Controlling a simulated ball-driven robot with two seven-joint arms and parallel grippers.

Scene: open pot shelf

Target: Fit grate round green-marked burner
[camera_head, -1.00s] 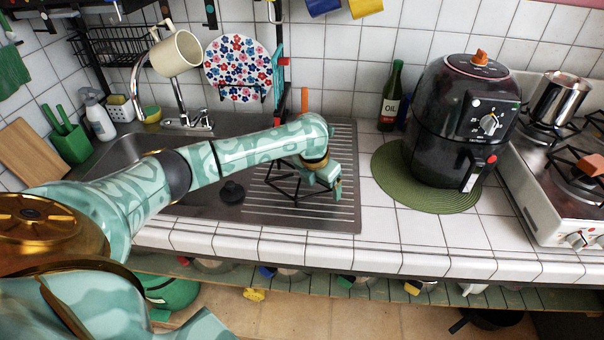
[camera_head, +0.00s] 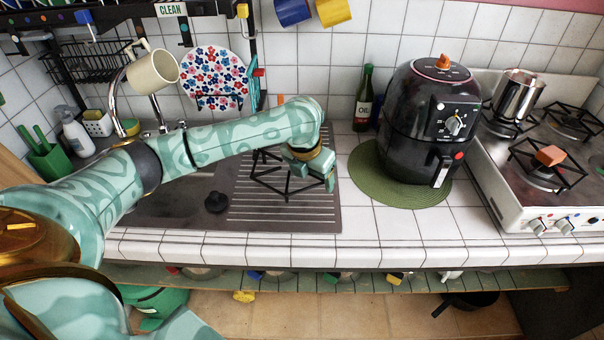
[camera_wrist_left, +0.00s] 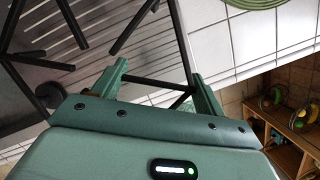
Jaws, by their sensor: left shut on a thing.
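The black grate (camera_head: 268,184), an open frame of thin bars, is at the ribbed steel drainboard. I cannot tell whether it rests there or is slightly raised. My left gripper (camera_head: 322,180) is at its right side and shut on one of its bars. In the left wrist view the two green fingers of my left gripper (camera_wrist_left: 160,84) stand either side of a dark bar, and more bars of the grate (camera_wrist_left: 75,28) reach up and left. The white stove (camera_head: 512,212) is at the right. I cannot make out a green-marked burner. My right gripper is not in view.
A black air fryer (camera_head: 428,125) on a green round mat (camera_head: 370,175) stands between drainboard and stove, with an oil bottle (camera_head: 364,100) behind. White tiles in front are clear.

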